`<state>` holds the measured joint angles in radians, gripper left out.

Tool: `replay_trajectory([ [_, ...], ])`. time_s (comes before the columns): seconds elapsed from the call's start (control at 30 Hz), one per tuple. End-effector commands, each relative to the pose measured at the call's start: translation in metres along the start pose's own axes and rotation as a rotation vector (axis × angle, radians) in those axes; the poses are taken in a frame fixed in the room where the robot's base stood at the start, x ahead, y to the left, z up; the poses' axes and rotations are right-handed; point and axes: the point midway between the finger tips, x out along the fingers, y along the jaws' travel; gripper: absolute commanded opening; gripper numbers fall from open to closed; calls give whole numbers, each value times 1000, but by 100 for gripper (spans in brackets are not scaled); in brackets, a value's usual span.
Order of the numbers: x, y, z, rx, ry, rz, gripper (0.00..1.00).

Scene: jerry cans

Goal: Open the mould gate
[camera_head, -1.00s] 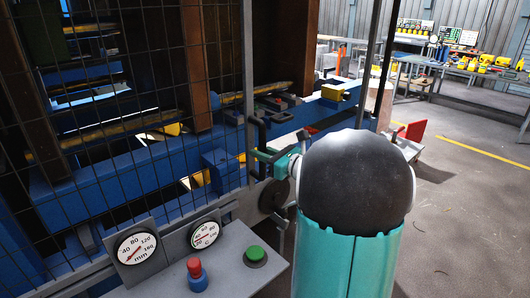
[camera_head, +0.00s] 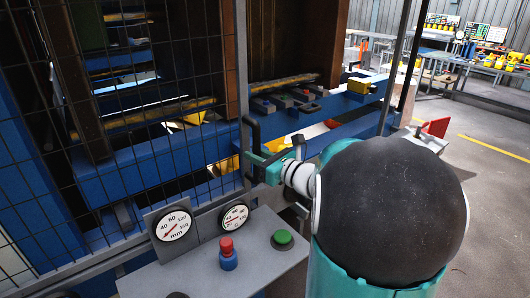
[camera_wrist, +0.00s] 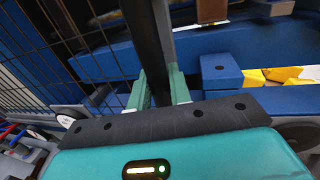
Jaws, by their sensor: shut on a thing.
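The mould gate (camera_head: 120,112) is a dark wire-mesh panel on the left of the head view, with a grey edge post (camera_head: 241,70). A black bar handle (camera_head: 252,133) stands on that post. My gripper (camera_head: 266,166) is shut on the handle. In the wrist view, the two teal fingers of my gripper (camera_wrist: 160,92) stand on either side of the dark upright handle (camera_wrist: 148,40). An unmeshed gap lies between the gate's edge post and a dark post (camera_head: 402,70) to the right. My arm hides the lower part of this gap.
A control panel (camera_head: 250,262) with a red button (camera_head: 227,247), a green button (camera_head: 282,238) and two gauges stands close in front. Blue machine beams (camera_head: 150,163) lie behind the mesh. Open floor (camera_head: 495,180) and a red object (camera_head: 436,128) are at the right.

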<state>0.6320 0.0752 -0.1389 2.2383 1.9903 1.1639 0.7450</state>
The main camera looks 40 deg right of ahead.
Motion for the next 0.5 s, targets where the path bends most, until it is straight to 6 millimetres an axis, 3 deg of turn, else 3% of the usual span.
replay_trajectory([
  [0.2,3,13,0,0,-2,3,0],
  [0.5,3,14,1,0,-2,2,0],
])
